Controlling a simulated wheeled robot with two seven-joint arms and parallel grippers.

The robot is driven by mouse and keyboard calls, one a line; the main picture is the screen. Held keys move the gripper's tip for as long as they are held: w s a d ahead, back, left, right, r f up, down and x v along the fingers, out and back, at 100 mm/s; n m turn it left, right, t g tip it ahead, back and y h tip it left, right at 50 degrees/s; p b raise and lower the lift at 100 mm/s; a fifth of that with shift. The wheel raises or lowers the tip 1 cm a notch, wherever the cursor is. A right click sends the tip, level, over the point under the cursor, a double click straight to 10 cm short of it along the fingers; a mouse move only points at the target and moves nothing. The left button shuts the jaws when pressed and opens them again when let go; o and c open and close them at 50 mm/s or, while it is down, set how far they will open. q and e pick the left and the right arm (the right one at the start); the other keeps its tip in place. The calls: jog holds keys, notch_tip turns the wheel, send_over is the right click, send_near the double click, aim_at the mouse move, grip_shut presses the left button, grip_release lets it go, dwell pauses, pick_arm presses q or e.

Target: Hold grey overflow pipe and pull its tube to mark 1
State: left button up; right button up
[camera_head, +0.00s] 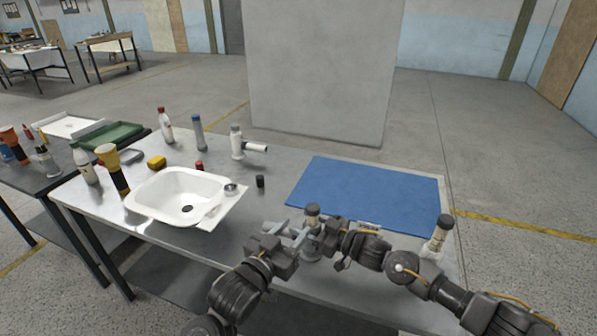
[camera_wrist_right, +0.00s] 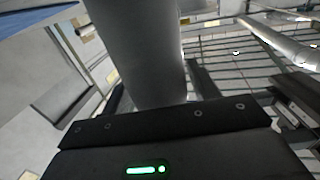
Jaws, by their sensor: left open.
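The grey overflow pipe (camera_head: 312,212) stands upright near the table's front edge, its lower part and side tube largely hidden by my grippers. In the right wrist view its grey body (camera_wrist_right: 140,50) fills the space between the dark fingers. My right gripper (camera_head: 326,236) is shut on the pipe's body from the right. My left gripper (camera_head: 296,236) is open beside the pipe on its left, by the side tube; whether it touches the tube I cannot tell. Mark 1 cannot be made out.
A white sink (camera_head: 165,187) lies left of the grippers. A white pipe fitting (camera_head: 237,145) with a side tube stands behind it. A blue mat (camera_head: 365,187) lies at the right. A white bottle (camera_head: 436,240) stands near my right arm. Several bottles stand at the back left.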

jog(key=shift+o, duration=1)
jog(key=v, duration=1.2)
jog(key=shift+s, duration=0.15)
